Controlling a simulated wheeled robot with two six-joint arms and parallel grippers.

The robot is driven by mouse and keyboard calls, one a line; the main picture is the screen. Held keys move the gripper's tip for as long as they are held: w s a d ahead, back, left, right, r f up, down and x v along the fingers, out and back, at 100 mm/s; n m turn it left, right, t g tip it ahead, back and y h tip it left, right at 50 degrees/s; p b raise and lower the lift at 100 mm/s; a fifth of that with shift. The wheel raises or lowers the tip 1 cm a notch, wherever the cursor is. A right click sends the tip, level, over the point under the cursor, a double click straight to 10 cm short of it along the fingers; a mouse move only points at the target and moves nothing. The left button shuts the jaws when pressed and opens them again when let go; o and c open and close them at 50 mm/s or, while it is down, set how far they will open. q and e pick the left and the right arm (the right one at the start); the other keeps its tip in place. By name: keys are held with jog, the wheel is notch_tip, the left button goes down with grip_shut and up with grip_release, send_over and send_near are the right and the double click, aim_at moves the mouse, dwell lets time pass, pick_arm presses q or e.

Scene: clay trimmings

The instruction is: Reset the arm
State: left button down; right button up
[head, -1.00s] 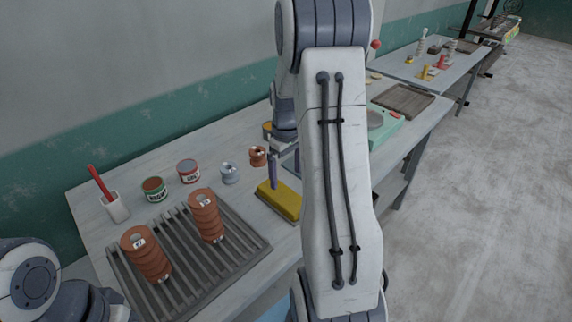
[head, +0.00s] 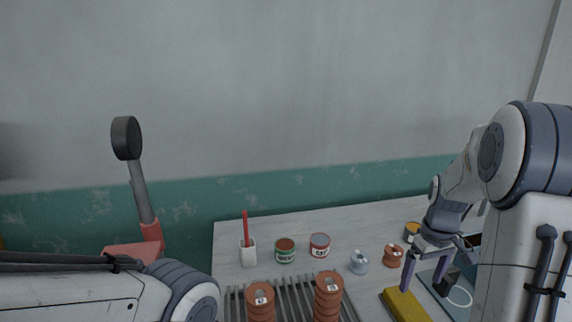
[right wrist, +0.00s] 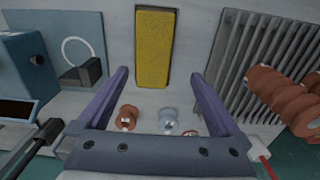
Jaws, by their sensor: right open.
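My right gripper (head: 438,282) is open, with nothing between its purple fingers, above the bench near a yellow block (head: 405,305). In the right wrist view my right gripper (right wrist: 160,74) has its fingers spread, with the yellow block (right wrist: 155,48) between and beyond the tips. I cannot tell whether a finger touches the block. My left arm (head: 100,295) crosses the lower left of the head view; its gripper is out of frame.
Stacked brown rings (head: 328,300) stand on a slatted rack (head: 290,292). Behind are a white cup (head: 248,254), a green tin (head: 285,251), a red tin (head: 319,245), a grey spool (head: 359,262) and a copper spool (head: 393,255). A red-based lever (head: 140,190) stands left.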

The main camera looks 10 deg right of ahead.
jog(key=s+a+f+t, duration=0.1)
jog(key=s+a, duration=0.3)
jog(key=a, duration=0.6)
jog(key=s+a+f+t, duration=0.1)
jog(key=s+a+t, duration=0.15)
jog(key=a, duration=0.75)
jog(key=s+a+r+n+g, duration=0.2)
jog(key=s+a+r+n, duration=0.1)
jog(key=s+a, duration=0.3)
jog(key=s+a+r+n+g+y, duration=0.1)
jog(key=s+a+r+n, duration=0.1)
jog(key=s+a, duration=0.4)
jog(key=shift+s+a+r+n+g, duration=0.35)
jog(key=shift+s+r+n, duration=0.05)
jog(key=shift+s+n, duration=0.45)
